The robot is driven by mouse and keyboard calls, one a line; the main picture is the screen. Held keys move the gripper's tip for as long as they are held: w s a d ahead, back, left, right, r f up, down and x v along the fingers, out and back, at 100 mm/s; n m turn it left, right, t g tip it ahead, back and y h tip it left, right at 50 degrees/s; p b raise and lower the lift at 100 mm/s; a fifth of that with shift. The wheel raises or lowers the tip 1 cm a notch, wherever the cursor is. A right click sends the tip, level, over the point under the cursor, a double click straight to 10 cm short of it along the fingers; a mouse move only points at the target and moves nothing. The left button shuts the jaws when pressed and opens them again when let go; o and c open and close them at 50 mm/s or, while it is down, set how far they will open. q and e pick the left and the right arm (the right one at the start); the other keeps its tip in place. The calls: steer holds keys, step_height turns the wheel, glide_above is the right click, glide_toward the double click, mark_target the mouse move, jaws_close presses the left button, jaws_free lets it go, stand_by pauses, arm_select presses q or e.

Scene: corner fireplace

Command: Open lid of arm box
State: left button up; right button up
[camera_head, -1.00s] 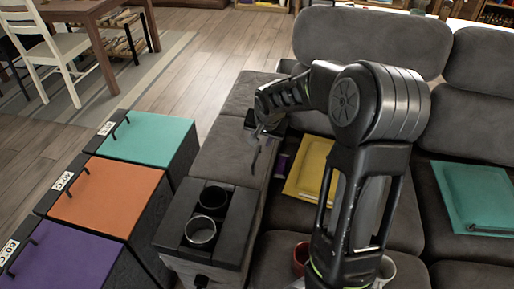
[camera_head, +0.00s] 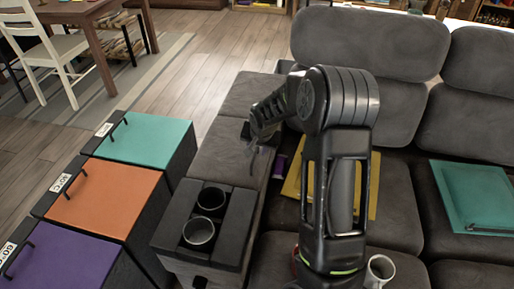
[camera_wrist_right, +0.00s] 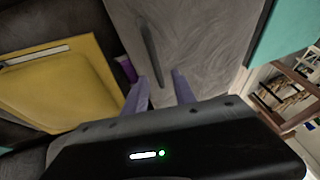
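The arm box is the sofa's grey left arm, with a padded grey lid (camera_head: 222,152) behind the cup holders. The lid looks shut and also fills the upper middle of the right wrist view (camera_wrist_right: 200,40). A dark bar handle (camera_wrist_right: 150,48) lies on it in that view. My right gripper (camera_head: 254,151) is over the lid's right side, small and partly hidden by its own wrist in the head view. My left gripper is not in view.
A black cup-holder panel (camera_head: 230,238) is at the arm's front. Teal (camera_head: 150,138), orange (camera_head: 108,196) and purple (camera_head: 62,264) boxes stand left. A yellow folder-like item (camera_head: 290,183), a teal one (camera_head: 475,192) and a white mug (camera_head: 379,271) are on the seats.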

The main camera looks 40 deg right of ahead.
jaws_close()
stand_by(1.3)
